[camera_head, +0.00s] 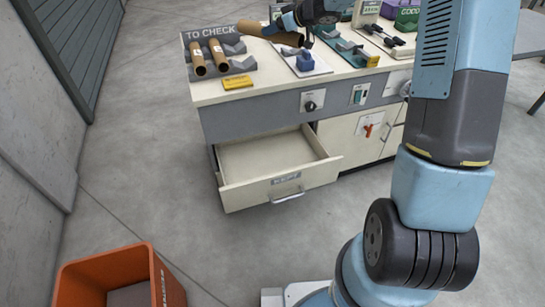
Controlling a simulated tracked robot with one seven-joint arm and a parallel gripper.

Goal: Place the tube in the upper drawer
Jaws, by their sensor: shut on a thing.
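My gripper (306,31) is at the top of the head view, above the workbench top. It is shut on a brown cardboard tube (268,33), which lies nearly level and points to the left. The fingers are small and partly hidden by the wrist. An open drawer (262,170) with a cream inside and a metal handle juts out from the front of the bench, below and in front of the gripper. The drawer looks empty. Two more brown tubes (197,59) (218,55) rest on a grey holder at the left of the bench top.
A "TO CHECK" sign (211,32) stands behind the holder. A yellow block (237,82) lies near the bench edge. Knobs and a red handle (368,130) are on the bench front. An orange bin (120,278) stands on the floor at lower left.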

